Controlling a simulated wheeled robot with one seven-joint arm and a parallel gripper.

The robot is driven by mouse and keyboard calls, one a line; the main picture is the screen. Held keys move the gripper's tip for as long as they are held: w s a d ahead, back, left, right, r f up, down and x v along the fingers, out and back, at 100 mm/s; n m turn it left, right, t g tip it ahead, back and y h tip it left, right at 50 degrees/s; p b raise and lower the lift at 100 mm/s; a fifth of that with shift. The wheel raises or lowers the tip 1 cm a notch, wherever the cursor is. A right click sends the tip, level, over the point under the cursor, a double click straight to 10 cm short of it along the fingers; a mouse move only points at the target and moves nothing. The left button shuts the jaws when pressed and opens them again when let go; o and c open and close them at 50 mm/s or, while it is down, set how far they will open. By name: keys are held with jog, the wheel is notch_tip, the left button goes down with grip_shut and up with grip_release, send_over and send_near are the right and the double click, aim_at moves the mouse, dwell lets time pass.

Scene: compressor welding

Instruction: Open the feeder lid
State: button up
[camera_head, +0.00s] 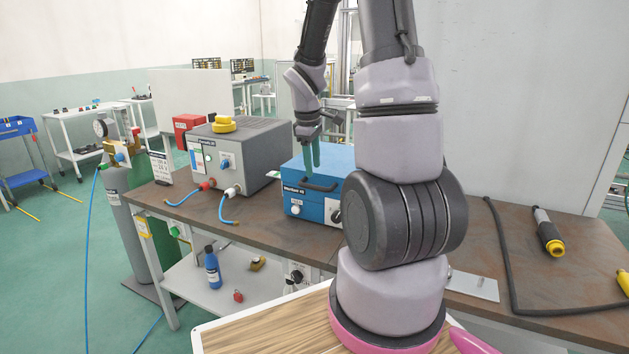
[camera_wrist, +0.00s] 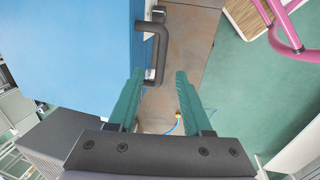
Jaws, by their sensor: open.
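The feeder is a blue box (camera_head: 294,205) on the brown workbench, right of the grey welding machine. Its blue lid (camera_head: 330,164) looks shut. A dark bar handle (camera_head: 308,185) sits at the lid's front edge. My gripper (camera_head: 312,160) is above the handle, pointing down, with green fingers. In the wrist view, my gripper (camera_wrist: 158,80) is open and empty. The handle (camera_wrist: 158,50) reaches down towards the gap between the fingertips, close to the left finger. I cannot tell whether they touch. The lid (camera_wrist: 70,60) fills the upper left there. My arm hides the feeder's right side.
The grey welding machine (camera_head: 245,150) with a yellow item on top stands left of the feeder. Blue cables lie on the workbench (camera_head: 190,215). A torch (camera_head: 548,232) and black hose lie at the right. A gas cylinder (camera_head: 125,215) stands at the left end.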

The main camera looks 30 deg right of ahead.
aim_at(314, 186)
jog(key=f, duration=0.6)
jog(key=shift+w+d, duration=0.3)
jog(key=shift+d, duration=0.1)
jog(key=shift+r, duration=0.1)
grip_shut()
dwell(0.8)
